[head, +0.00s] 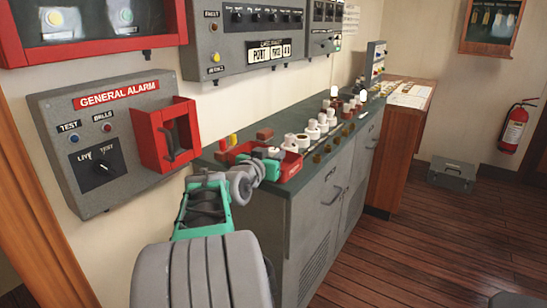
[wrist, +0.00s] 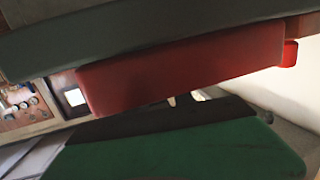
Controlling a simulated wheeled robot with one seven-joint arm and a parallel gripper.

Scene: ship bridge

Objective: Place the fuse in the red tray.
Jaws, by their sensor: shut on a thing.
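The red tray (head: 290,168) is on the dark green counter top, near its closest end, in the head view. My gripper (head: 266,158) is low at the left side of the tray, its tip overlapping the tray in the picture. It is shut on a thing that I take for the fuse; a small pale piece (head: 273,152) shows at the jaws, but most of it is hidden. In the wrist view a broad red surface (wrist: 180,75) crosses the middle, and I cannot make out the held piece clearly there.
A row of white ceramic fittings (head: 312,129) stands on the counter behind the tray. A red-brown block (head: 265,133) and a yellow cylinder (head: 233,139) are near the wall. The general alarm box (head: 117,140) with its red holder juts from the wall at left. The floor at right is mostly clear.

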